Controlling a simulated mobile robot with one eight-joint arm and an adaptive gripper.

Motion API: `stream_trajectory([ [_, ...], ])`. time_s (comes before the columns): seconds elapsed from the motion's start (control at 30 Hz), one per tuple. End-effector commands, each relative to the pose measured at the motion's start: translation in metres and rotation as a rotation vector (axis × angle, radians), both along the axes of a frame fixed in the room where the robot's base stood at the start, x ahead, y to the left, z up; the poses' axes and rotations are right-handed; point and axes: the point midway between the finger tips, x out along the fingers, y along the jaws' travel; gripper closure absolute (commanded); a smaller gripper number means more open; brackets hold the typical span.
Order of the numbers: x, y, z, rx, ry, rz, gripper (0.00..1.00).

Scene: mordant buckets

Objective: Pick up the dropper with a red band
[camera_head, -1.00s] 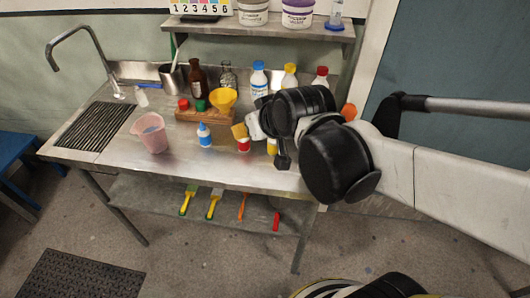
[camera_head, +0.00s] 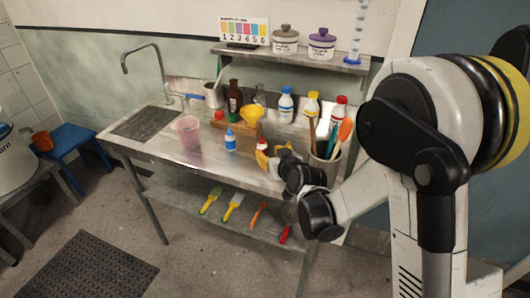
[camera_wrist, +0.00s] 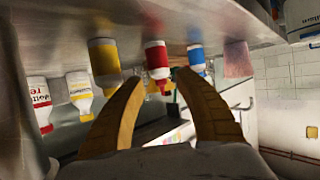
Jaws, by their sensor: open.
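The dropper with a red band (camera_head: 262,145) is a small white bottle near the front edge of the steel bench, partly hidden by my gripper (camera_head: 265,159). In the wrist view, where the scene appears upside down, the red-banded dropper (camera_wrist: 157,58) shows between and beyond the two tan fingers of my gripper (camera_wrist: 160,78). The fingers are open and empty, and seem apart from it. A dropper with a blue band (camera_head: 230,141) stands to its left. A dropper with a yellow band (camera_wrist: 105,62) shows near the left finger in the wrist view.
A pink beaker (camera_head: 187,133) stands further left. A wooden rack (camera_head: 233,124) with a yellow funnel (camera_head: 251,114) is behind the droppers. A grey pot (camera_head: 324,170) of brushes stands close to the right of my arm. Labelled bottles (camera_head: 286,105) line the back.

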Motion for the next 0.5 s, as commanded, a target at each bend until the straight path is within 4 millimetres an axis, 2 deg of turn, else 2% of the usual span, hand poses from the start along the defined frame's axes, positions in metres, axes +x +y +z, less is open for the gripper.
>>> stream_trajectory([
  [0.1, 0.017, 0.007, -0.010, -0.001, 0.000, 0.000, 0.62],
  [0.27, 0.027, 0.010, -0.014, -0.002, 0.000, -0.001, 0.62],
  [0.5, 0.058, 0.021, -0.031, 0.000, 0.001, 0.000, 0.62],
])
